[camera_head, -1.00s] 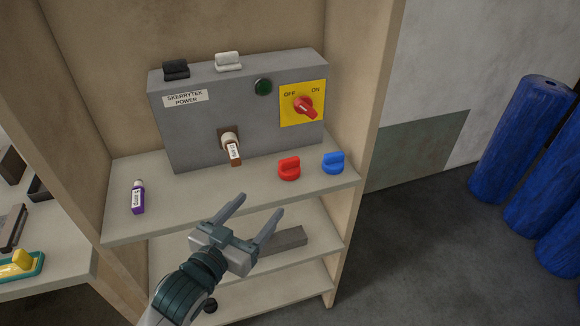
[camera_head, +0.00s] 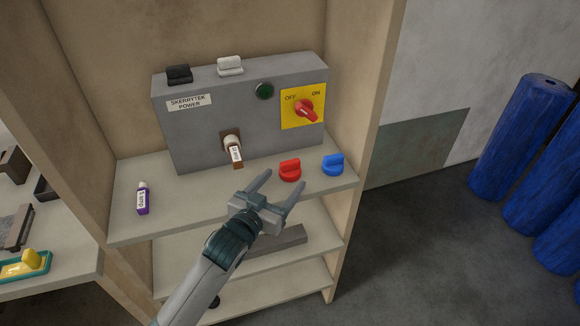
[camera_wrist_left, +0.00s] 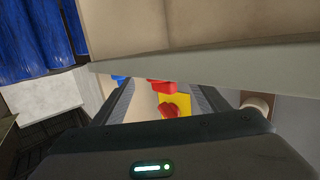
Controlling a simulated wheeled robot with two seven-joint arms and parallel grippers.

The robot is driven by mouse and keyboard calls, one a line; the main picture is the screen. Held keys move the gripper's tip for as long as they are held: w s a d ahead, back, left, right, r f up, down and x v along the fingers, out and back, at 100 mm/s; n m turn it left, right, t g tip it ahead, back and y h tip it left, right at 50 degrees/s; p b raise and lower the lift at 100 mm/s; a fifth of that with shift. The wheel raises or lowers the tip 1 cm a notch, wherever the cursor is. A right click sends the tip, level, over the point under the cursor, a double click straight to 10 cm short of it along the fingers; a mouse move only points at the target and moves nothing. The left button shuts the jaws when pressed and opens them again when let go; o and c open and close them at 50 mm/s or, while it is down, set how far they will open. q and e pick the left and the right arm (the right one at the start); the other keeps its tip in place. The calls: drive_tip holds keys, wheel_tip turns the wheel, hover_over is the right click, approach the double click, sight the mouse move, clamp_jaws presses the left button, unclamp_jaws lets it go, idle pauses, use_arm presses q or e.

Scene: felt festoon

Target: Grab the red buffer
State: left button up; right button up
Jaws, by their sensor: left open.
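The red buffer (camera_head: 290,170) is a small red piece with a raised grip, standing on the upper shelf in front of the grey power box. It also shows in the left wrist view (camera_wrist_left: 161,86), partly cut off by the shelf edge. My left gripper (camera_head: 281,184) is open and empty at the shelf's front edge. Its fingertips point at the red buffer, one to each side, and appear just short of it. In the left wrist view the red buffer lies between the fingers (camera_wrist_left: 162,95). My right gripper is not in view.
A blue piece (camera_head: 333,165) of like shape stands close right of the red one. The grey box (camera_head: 205,135) behind carries a red rotary switch (camera_head: 306,110) and a brown-ended plug (camera_head: 235,153). A purple bottle (camera_head: 142,199) stands left. The shelf (camera_head: 190,205) between is clear.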

sight(285, 176)
use_arm(q)
drive_tip(key=shift+w+d, duration=0.15)
drive_tip(key=shift+w, duration=0.05)
drive_tip(key=shift+w+d+r+p, duration=0.1)
drive_tip(key=shift+w+d+p, duration=0.05)
drive_tip(key=shift+w+p, duration=0.2)
drive_tip(key=shift+w+d+r+p, duration=0.1)
drive_tip(key=shift+w+p, duration=0.1)
drive_tip(key=shift+w, duration=0.15)
drive_tip(key=p+x, duration=0.1)
drive_tip(key=x, duration=0.2)
drive_tip(key=shift+a+r, duration=0.1)
drive_tip(key=shift+w+d, duration=0.2)
drive_tip(key=shift+w, duration=0.2)
drive_tip(key=c, duration=1.2)
